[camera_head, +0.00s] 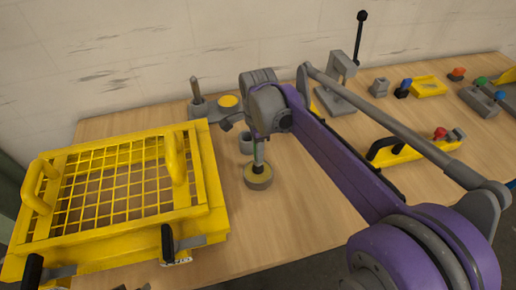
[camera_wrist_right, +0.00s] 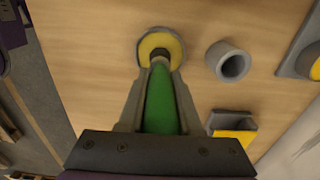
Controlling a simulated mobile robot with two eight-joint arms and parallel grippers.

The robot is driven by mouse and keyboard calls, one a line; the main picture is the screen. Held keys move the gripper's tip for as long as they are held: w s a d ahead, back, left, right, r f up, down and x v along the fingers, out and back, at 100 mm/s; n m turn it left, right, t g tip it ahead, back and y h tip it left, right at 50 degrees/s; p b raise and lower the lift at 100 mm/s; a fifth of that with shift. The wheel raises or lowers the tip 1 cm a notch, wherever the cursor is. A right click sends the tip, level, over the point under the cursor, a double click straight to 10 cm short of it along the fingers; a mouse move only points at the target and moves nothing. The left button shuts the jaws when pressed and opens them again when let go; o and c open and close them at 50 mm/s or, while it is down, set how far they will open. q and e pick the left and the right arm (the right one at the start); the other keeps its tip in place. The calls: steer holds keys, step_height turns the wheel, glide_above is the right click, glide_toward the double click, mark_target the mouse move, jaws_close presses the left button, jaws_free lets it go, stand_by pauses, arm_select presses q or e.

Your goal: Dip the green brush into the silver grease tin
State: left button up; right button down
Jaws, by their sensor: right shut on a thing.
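My right gripper (camera_head: 258,134) is shut on the green brush, whose handle (camera_wrist_right: 160,100) shows between the fingers in the right wrist view. The brush (camera_head: 259,152) points down in the head view. The silver grease tin (camera_head: 258,183) is a low round tin with yellow grease inside, standing on the table right below the gripper. It also shows in the wrist view (camera_wrist_right: 178,45). The dark brush end overlaps the middle of the grease in both views. I cannot tell how deep it reaches. My left gripper is not in view.
A grey cup (camera_head: 245,145) stands just behind the tin. A yellow mesh guard (camera_head: 100,250) fills the left of the table. A grey post (camera_head: 196,88) stands behind. Yellow-based tools and small knobbed parts (camera_head: 403,89) lie at the right. Bare wood surrounds the tin's front.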

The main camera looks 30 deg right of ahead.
steer(key=shift+f+b, duration=0.3)
steer(key=shift+f, duration=0.15)
stand_by(1.0)
steer(key=shift+f, duration=0.1)
stand_by(0.9)
steer(key=shift+r+p, duration=2.75)
steer(key=shift+r, duration=0.8)
steer(key=shift+s, duration=0.1)
